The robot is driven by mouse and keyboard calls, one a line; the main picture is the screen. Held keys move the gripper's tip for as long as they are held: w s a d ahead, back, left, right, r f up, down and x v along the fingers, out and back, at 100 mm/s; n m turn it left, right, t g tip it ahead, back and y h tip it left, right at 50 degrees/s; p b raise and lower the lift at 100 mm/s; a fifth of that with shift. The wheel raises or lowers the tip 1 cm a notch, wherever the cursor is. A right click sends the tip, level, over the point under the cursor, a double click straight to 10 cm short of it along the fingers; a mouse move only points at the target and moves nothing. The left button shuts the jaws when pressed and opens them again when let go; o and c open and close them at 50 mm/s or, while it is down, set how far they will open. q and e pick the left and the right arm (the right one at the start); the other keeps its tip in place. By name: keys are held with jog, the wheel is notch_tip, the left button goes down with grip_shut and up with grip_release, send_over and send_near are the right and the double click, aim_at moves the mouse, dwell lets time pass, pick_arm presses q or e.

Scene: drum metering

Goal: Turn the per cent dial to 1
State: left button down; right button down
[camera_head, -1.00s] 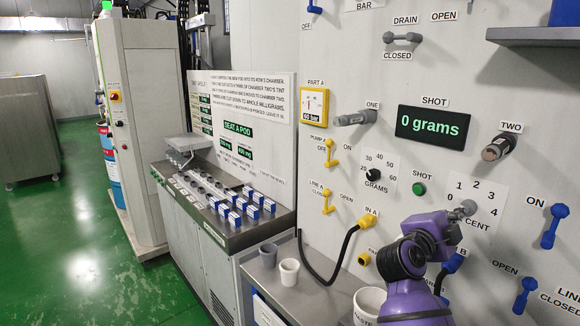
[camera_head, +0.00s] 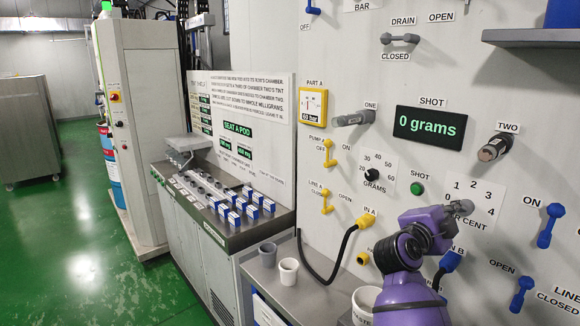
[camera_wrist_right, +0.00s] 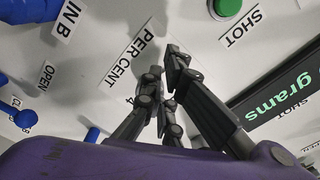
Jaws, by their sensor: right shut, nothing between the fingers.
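The per cent dial's white scale plate (camera_head: 473,184), numbered 0 to 4, is on the wall at the right of the head view. A small grey shape (camera_head: 461,207) shows at its middle; I cannot tell whether it is the knob or my fingertips, nor where the dial points. The purple wrist of my right arm covers the plate's lower left. In the right wrist view my right gripper (camera_wrist_right: 163,72) is shut and empty, its dark fingers over the wall beside the PER CENT label (camera_wrist_right: 130,52). The knob is not clear there. My left gripper is out of view.
The green SHOT button (camera_head: 417,188) and the grams dial (camera_head: 372,175) are to the left. The display (camera_head: 430,128) reads 0 grams. Chamber fitting TWO (camera_head: 494,148) juts out above the plate. Blue handles (camera_head: 549,225) are to the right, and a blue IN B connector (camera_head: 450,262) is below.

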jog(key=v, duration=0.6)
jog(key=shift+w+a, duration=0.25)
jog(key=shift+w, duration=0.05)
jog(key=shift+f, duration=0.1)
